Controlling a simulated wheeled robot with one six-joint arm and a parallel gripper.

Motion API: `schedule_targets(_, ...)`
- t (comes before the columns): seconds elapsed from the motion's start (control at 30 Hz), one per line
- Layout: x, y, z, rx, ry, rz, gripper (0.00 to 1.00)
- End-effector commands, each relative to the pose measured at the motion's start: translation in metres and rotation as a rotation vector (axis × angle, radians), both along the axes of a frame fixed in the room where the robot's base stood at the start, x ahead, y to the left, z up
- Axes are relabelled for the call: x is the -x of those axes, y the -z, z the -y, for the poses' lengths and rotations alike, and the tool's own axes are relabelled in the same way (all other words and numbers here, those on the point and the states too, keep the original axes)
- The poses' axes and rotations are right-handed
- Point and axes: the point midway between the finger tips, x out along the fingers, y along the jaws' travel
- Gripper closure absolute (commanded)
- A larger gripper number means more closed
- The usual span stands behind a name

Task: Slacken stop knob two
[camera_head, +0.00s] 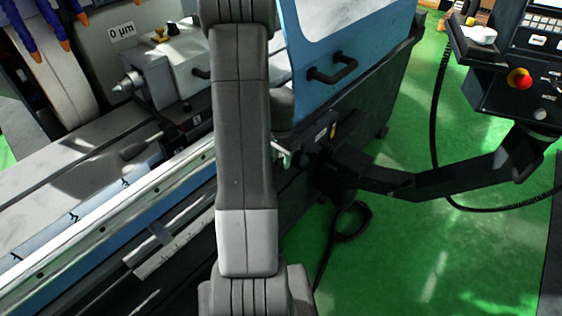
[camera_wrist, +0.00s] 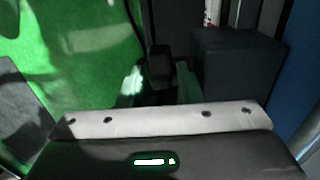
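I cannot pick out stop knob two for certain. In the wrist view, a small dark block (camera_wrist: 159,62) stands between the two pale green fingers of my gripper (camera_wrist: 159,85). The fingers are apart, with dark space between them. I cannot tell whether this block is the knob or whether either finger touches it. In the head view, my arm runs up the middle and hides part of the grinder's front. One pale finger of my gripper (camera_head: 283,155) shows just right of the arm, close to the dark front of the machine.
The grinder's table (camera_head: 70,165) and a scale (camera_head: 172,246) lie left of my arm. A blue door with a black handle (camera_head: 332,68) stands above right. A control panel (camera_head: 520,85) hangs at right on a dark arm (camera_head: 440,180). Green floor (camera_head: 410,255) is open lower right.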

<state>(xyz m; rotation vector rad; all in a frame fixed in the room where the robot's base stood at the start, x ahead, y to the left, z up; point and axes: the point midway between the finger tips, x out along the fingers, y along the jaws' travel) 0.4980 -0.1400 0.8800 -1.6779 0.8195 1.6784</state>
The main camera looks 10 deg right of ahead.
Motion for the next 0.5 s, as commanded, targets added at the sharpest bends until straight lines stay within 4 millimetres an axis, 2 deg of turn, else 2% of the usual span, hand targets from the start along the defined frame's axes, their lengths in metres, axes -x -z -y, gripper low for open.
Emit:
schedule_targets(0.2,0.000,0.019,0.000,0.000,0.000,-0.001,0.68)
schedule_targets(0.5,0.000,0.022,0.000,0.000,0.000,0.000,0.68)
